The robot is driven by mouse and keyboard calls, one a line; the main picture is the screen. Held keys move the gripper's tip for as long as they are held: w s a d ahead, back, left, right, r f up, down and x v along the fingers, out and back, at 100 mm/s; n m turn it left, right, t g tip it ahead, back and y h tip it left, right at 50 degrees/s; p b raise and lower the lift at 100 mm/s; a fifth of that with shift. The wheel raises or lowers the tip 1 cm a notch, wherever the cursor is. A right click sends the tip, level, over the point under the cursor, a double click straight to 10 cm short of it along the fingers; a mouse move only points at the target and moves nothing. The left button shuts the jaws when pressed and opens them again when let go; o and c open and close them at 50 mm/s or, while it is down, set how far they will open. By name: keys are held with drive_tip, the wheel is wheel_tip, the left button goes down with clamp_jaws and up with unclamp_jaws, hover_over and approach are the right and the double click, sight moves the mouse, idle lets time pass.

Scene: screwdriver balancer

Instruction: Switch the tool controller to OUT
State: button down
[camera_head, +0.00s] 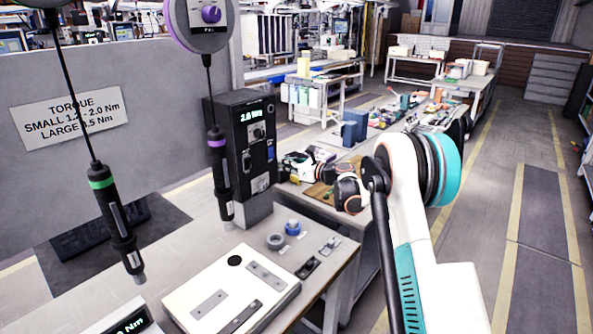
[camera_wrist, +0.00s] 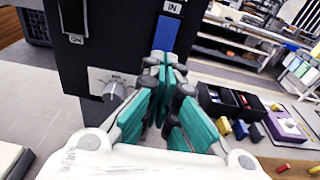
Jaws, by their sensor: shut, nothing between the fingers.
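The tool controller (camera_head: 243,150) is a tall black box with a "2.0 Nm" display, standing at the back of the workbench. In the wrist view its dark front face (camera_wrist: 125,55) shows an "IN" label (camera_wrist: 172,7) above a blue strip (camera_wrist: 168,33), an "ON" label at the left, and a grey knob (camera_wrist: 114,91) on a white plate. My gripper (camera_wrist: 164,62) has teal-padded fingers, drawn together and empty, just in front of the lower end of the blue strip. Contact cannot be told. No "OUT" label is visible; the fingers cover part of the face.
Two hanging screwdrivers, green-banded (camera_head: 116,220) and purple-banded (camera_head: 218,175), are left of the controller. A white fixture plate (camera_head: 210,300) and small rings (camera_head: 275,241) lie on the bench (camera_head: 318,285). Black bins (camera_wrist: 232,103) stand on a surface beyond the gripper.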

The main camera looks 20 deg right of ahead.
sight(270, 160)
drive_tip(key=shift+b+x, duration=0.35)
drive_tip(key=shift+x, duration=1.25)
drive_tip(key=shift+w+a+f, duration=0.1)
drive_tip(key=shift+w+a, duration=0.05)
drive_tip(key=shift+w, duration=0.1)
drive_tip(key=shift+s+f, duration=0.2)
drive_tip(key=f+p+v, duration=0.1)
drive_tip(key=f+v, duration=0.2)
drive_tip(key=v, duration=1)
drive_tip(key=shift+s+d+p, duration=0.15)
drive_tip(key=shift+d+p, duration=0.15)
